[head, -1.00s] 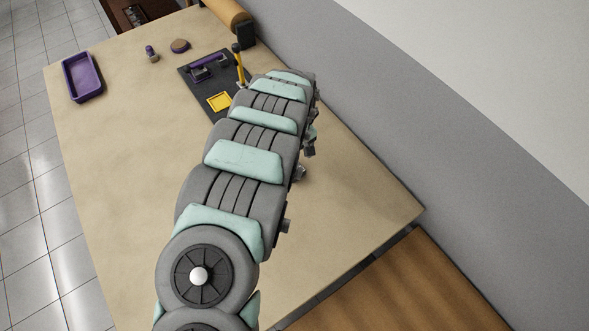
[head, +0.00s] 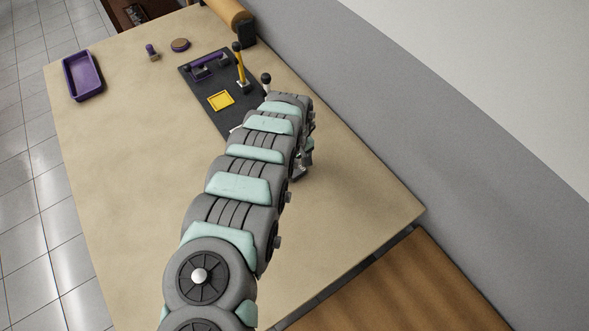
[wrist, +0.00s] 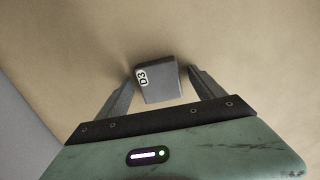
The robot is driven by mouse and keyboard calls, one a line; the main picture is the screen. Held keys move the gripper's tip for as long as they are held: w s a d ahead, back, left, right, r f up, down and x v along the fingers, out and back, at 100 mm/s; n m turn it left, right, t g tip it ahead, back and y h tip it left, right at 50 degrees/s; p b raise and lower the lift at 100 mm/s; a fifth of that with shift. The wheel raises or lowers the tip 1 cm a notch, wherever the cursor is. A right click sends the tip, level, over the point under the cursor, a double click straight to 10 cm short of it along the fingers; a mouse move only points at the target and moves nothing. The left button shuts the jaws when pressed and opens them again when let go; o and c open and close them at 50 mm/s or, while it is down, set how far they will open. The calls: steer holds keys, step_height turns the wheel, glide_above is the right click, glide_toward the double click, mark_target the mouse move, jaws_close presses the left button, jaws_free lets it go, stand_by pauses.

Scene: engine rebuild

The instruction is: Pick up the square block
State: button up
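A grey square-sided block (wrist: 162,84) marked "D3" sits on the tan tabletop in the wrist view. My gripper (wrist: 162,73) is open, with one finger to the left of the block and one to the right. A gap shows between the block and each finger. In the head view my gripper (head: 302,166) is low over the right part of the table, partly behind my arm. I cannot make out the block clearly there.
On the table (head: 130,140) are a black board (head: 233,121) with a yellow square and yellow lever, a purple tray (head: 83,76), a small purple-topped part (head: 152,52) and a round disc (head: 180,45). A grey wall (head: 440,130) borders the right side. The front table area is clear.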

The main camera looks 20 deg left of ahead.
jaws_close()
stand_by(0.7)
steer(key=shift+r, duration=0.1)
